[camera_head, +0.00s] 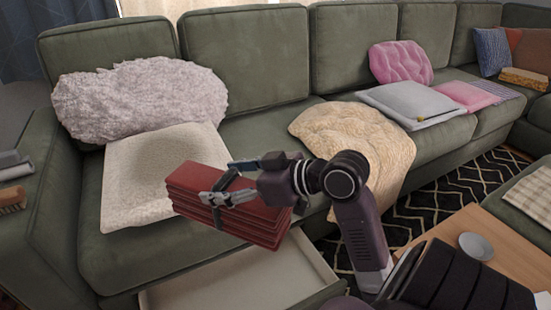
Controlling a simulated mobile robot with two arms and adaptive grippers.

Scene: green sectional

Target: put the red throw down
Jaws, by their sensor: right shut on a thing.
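The red throw (260,226) is a folded, layered stack. My right gripper (222,185) is shut on it, with fingers across its top and its near side. The throw is tilted in front of the green sectional (130,262), over the front of the left seat. I cannot tell whether its underside touches the seat. The arm reaches in from the lower right and hides part of the sectional's front. My left gripper is not in view.
A cream cloth (160,165) and fluffy pillow (140,98) are on the left seat. A tan throw (355,140) drapes over the middle edge. An open drawer (240,282) is below. A wooden table with a bowl (476,246) is lower right.

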